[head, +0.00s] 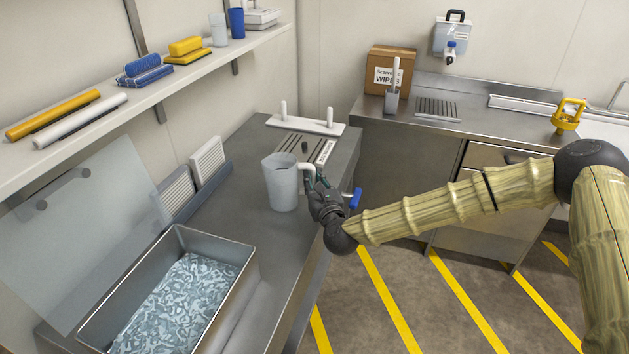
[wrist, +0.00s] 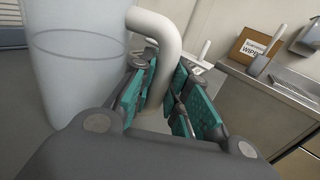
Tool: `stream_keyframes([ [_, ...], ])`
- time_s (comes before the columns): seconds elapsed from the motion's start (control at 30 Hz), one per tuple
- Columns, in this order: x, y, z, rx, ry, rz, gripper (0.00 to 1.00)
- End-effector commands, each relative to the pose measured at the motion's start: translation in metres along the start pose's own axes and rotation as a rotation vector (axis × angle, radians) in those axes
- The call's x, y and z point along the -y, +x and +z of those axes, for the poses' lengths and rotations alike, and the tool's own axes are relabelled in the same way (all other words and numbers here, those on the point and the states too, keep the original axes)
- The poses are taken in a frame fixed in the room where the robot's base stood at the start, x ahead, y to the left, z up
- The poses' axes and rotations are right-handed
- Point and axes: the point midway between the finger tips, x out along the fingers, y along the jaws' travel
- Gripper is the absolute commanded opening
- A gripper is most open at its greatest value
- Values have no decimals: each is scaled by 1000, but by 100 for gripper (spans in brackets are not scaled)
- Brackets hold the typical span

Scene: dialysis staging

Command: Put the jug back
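The jug (head: 281,184) is a pale, translucent vessel with a white curved handle. It is upright at the right edge of the left steel counter; I cannot tell whether its base touches the counter. My gripper (head: 318,183) is at the jug's right side, at the handle. In the wrist view, the jug's body (wrist: 72,62) fills the left side, with a line around it. Its handle comes down between the teal finger pads of my gripper (wrist: 166,88), which look closed on it. The lower handle is partly hidden by the fingers.
A steel basin (head: 245,262) of rippled, pale blue contents stands at the front of the counter. A white rack (head: 306,123) with two pegs is behind the jug. A wall shelf (head: 150,92) holds brushes and cups. A cardboard box (head: 388,62) is on the back counter.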

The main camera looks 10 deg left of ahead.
Motion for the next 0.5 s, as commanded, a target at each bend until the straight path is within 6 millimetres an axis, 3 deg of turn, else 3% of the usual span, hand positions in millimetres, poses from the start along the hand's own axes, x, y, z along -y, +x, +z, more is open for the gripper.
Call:
stream_keyframes([
  [0.1,0,0,1,0,0,0,38],
  [0.5,0,0,5,0,-1,0,38],
])
